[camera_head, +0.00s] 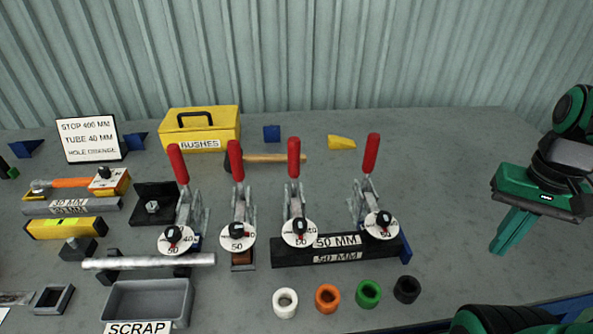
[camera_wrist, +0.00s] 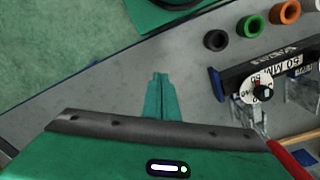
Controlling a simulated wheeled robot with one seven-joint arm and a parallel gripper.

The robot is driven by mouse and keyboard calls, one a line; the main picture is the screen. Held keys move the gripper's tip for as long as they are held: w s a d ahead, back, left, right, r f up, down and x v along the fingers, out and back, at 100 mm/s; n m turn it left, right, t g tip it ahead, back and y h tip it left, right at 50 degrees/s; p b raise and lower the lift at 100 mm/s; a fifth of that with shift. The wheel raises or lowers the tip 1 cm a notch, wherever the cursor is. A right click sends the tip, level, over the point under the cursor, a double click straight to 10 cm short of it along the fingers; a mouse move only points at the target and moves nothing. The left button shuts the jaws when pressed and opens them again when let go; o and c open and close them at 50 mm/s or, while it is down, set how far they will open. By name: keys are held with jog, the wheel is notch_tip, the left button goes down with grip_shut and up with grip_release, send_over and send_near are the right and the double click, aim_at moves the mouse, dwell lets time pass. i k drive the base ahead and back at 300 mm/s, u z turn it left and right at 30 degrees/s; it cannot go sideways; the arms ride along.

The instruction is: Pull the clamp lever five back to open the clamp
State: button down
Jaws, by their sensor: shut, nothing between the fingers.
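Several toggle clamps stand in a row on the grey bench, all with upright red levers: far left (camera_head: 178,163), second (camera_head: 235,160), third (camera_head: 293,158) and rightmost (camera_head: 371,153). Each has a round white dial with a black knob. No lever is visibly marked five, so I cannot tell which one it is. The rightmost clamp's dial (camera_wrist: 257,88) and part of a red lever (camera_wrist: 288,160) show in the wrist view. My gripper (camera_head: 498,248) is to the right of all the clamps, apart from them. Its green fingers (camera_wrist: 160,76) are together and empty.
A black 50 MM block (camera_head: 340,252) lies under the right-hand clamps. White, orange, green and black bushes (camera_head: 406,289) lie in front. A scrap tray (camera_head: 148,300) and a metal tube (camera_head: 148,261) are left. A yellow bushes box (camera_head: 200,130) and hammer (camera_head: 275,157) are behind.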

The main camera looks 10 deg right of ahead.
aim_at(294, 142)
jog(key=k, duration=1)
jog(key=u, duration=0.3)
jog(key=i, duration=0.9)
jog(key=u, duration=0.05)
